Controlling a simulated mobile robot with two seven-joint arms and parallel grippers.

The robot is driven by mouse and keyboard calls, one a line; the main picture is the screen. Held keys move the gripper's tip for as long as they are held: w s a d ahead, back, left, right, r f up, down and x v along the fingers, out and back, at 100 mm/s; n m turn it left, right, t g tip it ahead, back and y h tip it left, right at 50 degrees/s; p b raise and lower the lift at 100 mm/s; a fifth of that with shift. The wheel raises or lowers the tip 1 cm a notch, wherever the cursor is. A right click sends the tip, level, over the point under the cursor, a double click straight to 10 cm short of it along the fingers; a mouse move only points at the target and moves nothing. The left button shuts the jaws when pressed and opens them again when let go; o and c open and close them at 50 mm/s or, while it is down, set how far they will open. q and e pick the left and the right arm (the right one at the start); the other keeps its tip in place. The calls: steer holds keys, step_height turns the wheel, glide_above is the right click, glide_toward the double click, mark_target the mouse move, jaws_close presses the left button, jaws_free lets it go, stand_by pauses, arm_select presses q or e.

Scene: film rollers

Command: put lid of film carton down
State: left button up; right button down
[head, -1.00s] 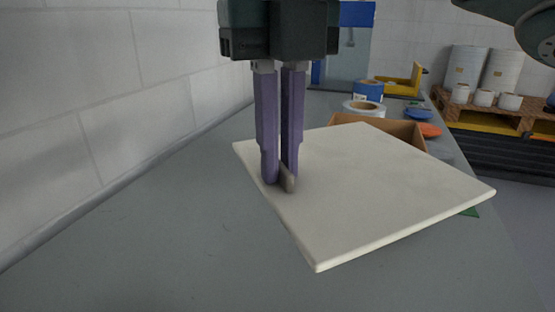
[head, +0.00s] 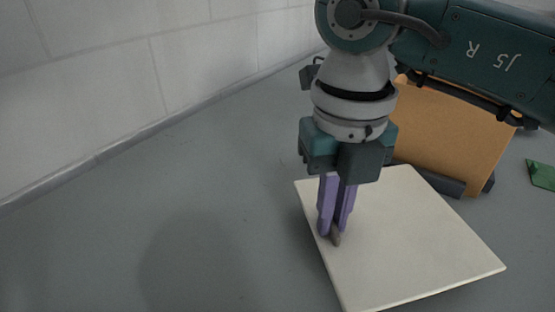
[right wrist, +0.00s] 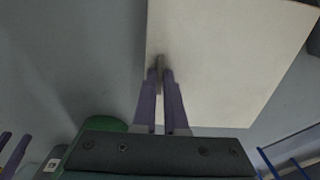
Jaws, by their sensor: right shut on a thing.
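The lid (head: 415,240) is a flat cream square board with a small grey tab (head: 335,236) near its left edge. My right gripper (head: 334,229) points down and is shut on that tab. The lid lies level, low over the grey table; I cannot tell whether it touches it. In the right wrist view the lid (right wrist: 225,60) fills the upper right, with the tab between the purple fingertips (right wrist: 160,75). The film carton may be the orange-brown box (head: 445,130) behind the lid, partly hidden by my right arm. Purple fingers, likely my left gripper (right wrist: 12,150), show cut off at the lower left.
A dark base (head: 440,182) stands under the orange-brown box, close behind the lid. A green flat piece (head: 541,175) lies at the right edge. The grey table (head: 220,220) is clear to the left, up to the white block wall (head: 110,70).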

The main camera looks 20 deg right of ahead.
arm_select(q)
steer(key=shift+s+f, duration=0.1)
steer(key=shift+f, duration=0.1)
arm_select(e)
step_height(320, 180, down, 2)
